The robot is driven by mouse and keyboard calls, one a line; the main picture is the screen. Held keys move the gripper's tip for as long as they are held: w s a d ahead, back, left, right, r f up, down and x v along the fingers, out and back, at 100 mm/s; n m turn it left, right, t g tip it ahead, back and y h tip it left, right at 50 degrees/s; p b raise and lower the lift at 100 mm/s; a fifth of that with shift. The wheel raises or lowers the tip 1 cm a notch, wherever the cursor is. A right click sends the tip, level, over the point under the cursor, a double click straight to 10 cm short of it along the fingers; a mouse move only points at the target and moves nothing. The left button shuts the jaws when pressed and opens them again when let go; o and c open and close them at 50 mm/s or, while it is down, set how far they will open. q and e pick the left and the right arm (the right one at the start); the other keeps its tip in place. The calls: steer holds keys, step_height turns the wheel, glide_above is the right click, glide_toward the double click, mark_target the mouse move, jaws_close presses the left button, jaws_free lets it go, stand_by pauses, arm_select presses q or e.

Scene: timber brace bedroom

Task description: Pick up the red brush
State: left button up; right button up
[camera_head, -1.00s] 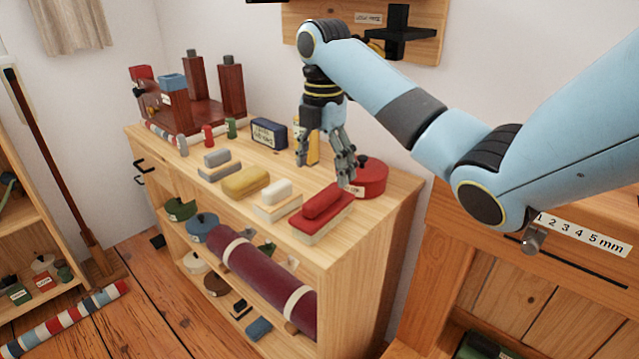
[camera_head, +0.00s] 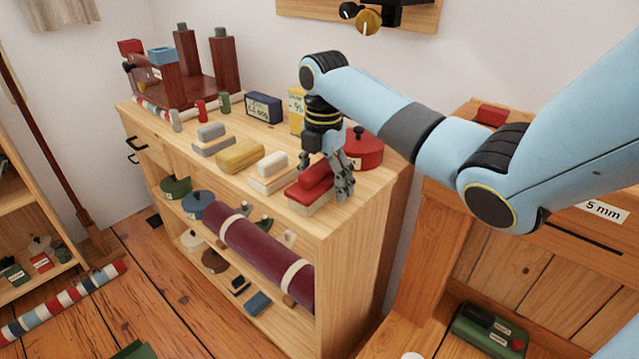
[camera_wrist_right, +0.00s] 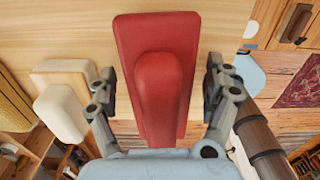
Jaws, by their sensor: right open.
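The red brush (camera_head: 311,186) lies on the near right part of the wooden shelf top, with a red back and grip over a pale lower layer. My right gripper (camera_head: 325,172) is open and low over the brush in the head view. In the right wrist view the brush (camera_wrist_right: 157,75) lies between the two open fingers (camera_wrist_right: 160,95), with a gap on each side. The fingers hide part of the brush in the head view. My left gripper is not in view.
A white-topped brush (camera_head: 272,164) and a yellow one (camera_head: 240,155) lie left of the red brush. A red lidded pot (camera_head: 363,150) stands close behind my right gripper. The shelf top (camera_head: 335,222) ends just in front of the brush.

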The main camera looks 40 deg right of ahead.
mark_target(324, 161)
steer(key=c, duration=1.4)
steer(key=shift+o, duration=0.2)
steer(key=shift+r, duration=0.15)
step_height(324, 161, up, 4)
steer(key=shift+d+r+p, duration=0.1)
steer(key=shift+r+p, duration=0.1)
steer(key=shift+p, duration=0.2)
steer(key=s+d+r, duration=0.1)
steer(key=s+r, duration=0.1)
steer(key=s, duration=0.1)
steer(key=s+d+r+p, duration=0.1)
steer(key=s+d+r, duration=0.1)
steer(key=s, duration=0.2)
steer(key=s+d+r+p, duration=0.1)
steer(key=s+r, duration=0.1)
steer(key=s, duration=0.1)
steer(key=shift+s+d+r, duration=0.2)
steer(key=shift+s+d, duration=0.1)
steer(key=shift+d, duration=0.05)
